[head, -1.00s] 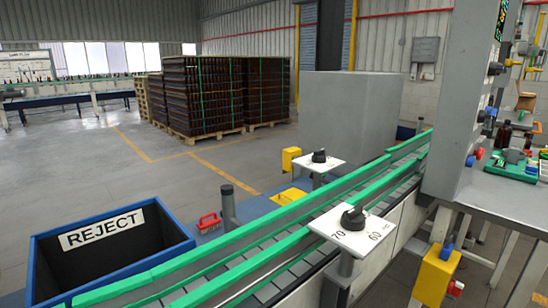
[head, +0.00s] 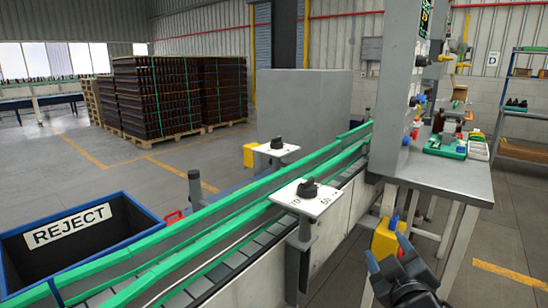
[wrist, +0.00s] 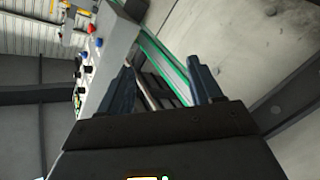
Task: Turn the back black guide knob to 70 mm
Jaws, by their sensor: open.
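The back black guide knob (head: 277,143) sits on a white dial plate (head: 264,151) on the far side of the conveyor. Its numbers and pointer are too small to read. A second black knob (head: 308,187) sits on a nearer white plate (head: 318,207) on a post at the conveyor's near side; its markings are only partly legible. My gripper (head: 387,254) is open and empty at the lower right, nearer than both knobs and to their right, touching neither. Its two dark fingers (wrist: 165,80) stand apart in the wrist view, with no knob between them.
The conveyor with green guide rails (head: 190,235) runs between the two knobs. A blue REJECT bin (head: 125,215) stands at left. A grey machine column (head: 390,90), a yellow box (head: 386,238) and a metal worktable (head: 455,180) are at right. Grey floor is open at far right.

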